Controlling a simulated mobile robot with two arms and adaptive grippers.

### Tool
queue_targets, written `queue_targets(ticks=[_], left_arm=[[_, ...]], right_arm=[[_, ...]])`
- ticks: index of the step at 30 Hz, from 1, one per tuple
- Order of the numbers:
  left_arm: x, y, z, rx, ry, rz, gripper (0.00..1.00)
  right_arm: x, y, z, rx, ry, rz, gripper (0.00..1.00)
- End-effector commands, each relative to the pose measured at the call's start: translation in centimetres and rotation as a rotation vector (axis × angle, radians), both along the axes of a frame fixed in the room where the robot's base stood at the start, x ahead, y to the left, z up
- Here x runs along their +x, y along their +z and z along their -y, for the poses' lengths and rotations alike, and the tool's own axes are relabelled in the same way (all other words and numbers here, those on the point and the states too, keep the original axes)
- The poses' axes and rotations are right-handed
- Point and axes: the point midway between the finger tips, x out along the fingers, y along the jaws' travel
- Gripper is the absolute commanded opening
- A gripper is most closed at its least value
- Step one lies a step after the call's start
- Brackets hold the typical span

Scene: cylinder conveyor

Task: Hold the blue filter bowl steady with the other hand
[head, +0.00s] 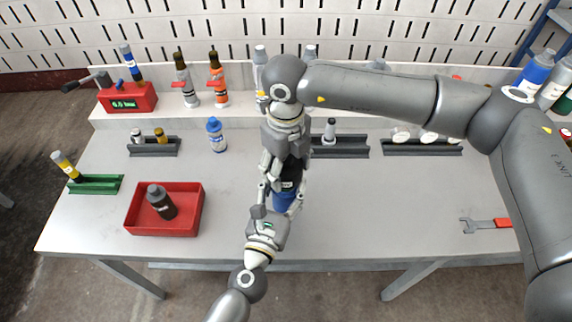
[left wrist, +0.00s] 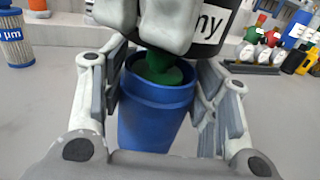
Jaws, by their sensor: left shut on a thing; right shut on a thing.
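The blue filter bowl (head: 283,203) stands upright near the middle of the table; it also shows in the left wrist view (left wrist: 153,118). My left gripper (head: 279,196) is shut on it, with one finger on each side, seen also in the left wrist view (left wrist: 155,95). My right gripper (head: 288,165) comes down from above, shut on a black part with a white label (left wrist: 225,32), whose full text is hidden. A green piece (left wrist: 160,70) below the black part reaches into the bowl's open mouth. The bowl's inside is mostly hidden.
A red tray (head: 134,226) with a dark bottle (head: 161,202) stands at left. Dark racks (head: 340,152) line the back. A wrench (head: 486,224) lies at right. The table between bowl and wrench is clear.

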Motion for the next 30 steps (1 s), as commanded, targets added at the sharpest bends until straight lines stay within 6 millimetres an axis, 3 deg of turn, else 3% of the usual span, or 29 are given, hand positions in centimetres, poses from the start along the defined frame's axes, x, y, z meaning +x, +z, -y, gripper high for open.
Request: queue_targets(ticks=[19, 30], left_arm=[[0.0, 0.0, 0.0, 0.000, 0.000, 0.000, 0.27], [0.0, 0.0, 0.0, 0.000, -0.001, 0.000, 0.27]], right_arm=[[0.0, -1.3, 0.0, 0.000, 0.000, -0.001, 0.33], [0.0, -0.5, 0.0, 0.001, -0.001, 0.001, 0.33]])
